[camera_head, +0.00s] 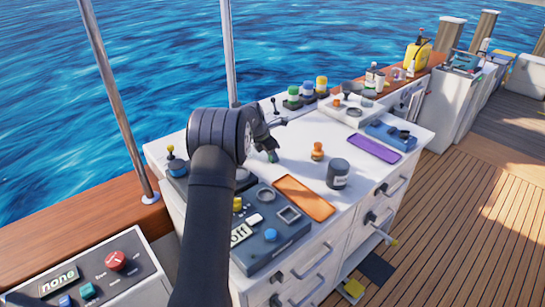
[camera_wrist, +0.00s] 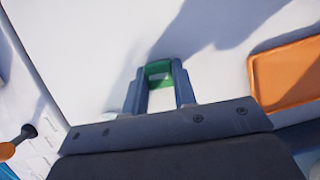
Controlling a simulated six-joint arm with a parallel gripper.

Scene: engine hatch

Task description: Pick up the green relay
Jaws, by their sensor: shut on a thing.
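The green relay (camera_wrist: 159,72) is between the tips of my gripper (camera_wrist: 160,76) in the wrist view, with a finger on each side of it. My gripper is shut on it. In the head view the relay shows as a small green piece (camera_head: 272,156) just below my gripper (camera_head: 270,148), over the white counter top (camera_head: 300,150). A shadow lies beside it on the white surface. I cannot tell whether the relay touches the counter.
An orange tray (camera_head: 304,197) lies close by, also in the wrist view (camera_wrist: 287,75). A dark jar (camera_head: 338,174), an orange knob-like piece (camera_head: 317,151) and a purple tray (camera_head: 374,149) stand to the right. A control panel (camera_head: 268,237) is in front. Several capped items line the back.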

